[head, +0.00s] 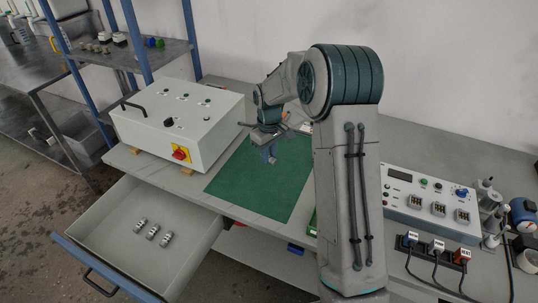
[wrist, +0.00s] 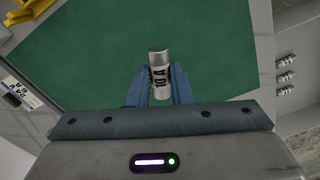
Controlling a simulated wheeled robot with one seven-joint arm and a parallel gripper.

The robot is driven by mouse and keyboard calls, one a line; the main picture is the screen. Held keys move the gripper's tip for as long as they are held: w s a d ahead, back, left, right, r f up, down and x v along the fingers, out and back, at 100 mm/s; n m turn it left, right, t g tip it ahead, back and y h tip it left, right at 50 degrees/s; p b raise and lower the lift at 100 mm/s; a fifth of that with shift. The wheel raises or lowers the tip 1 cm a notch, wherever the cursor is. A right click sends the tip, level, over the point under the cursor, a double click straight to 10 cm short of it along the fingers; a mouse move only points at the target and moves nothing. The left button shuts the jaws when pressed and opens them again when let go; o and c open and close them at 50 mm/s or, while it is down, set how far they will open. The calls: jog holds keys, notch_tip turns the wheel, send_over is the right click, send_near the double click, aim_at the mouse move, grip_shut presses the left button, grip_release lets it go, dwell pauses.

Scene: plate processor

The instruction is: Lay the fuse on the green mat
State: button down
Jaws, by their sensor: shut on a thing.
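A silver and white fuse (wrist: 158,62) with dark lettering stands between the two blue fingers of my gripper (wrist: 162,84) in the wrist view. The fingers are shut on it, and its metal end sticks out past them. The green mat (wrist: 90,60) fills the background behind the fuse. In the head view my gripper (head: 268,154) points down over the far part of the green mat (head: 258,190). The fuse is too small to make out there, and I cannot tell its height above the mat.
An open drawer (head: 112,267) at the front left holds three more fuses (head: 153,232). A white box with a red-yellow switch (head: 160,125) stands left of the mat. A control panel (head: 425,205) with plugs and cables is at the right. The front of the mat is clear.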

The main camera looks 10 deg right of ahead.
jog(key=p, duration=0.2)
send_over(269, 164)
notch_tip(269, 164, down, 4)
jog(key=shift+w, duration=0.1)
jog(key=shift+f+p, duration=0.35)
jog(key=shift+f, duration=1.6)
jog(key=shift+f, duration=0.25)
jog(key=c, duration=1.3)
grip_release()
jog(key=shift+r, duration=0.1)
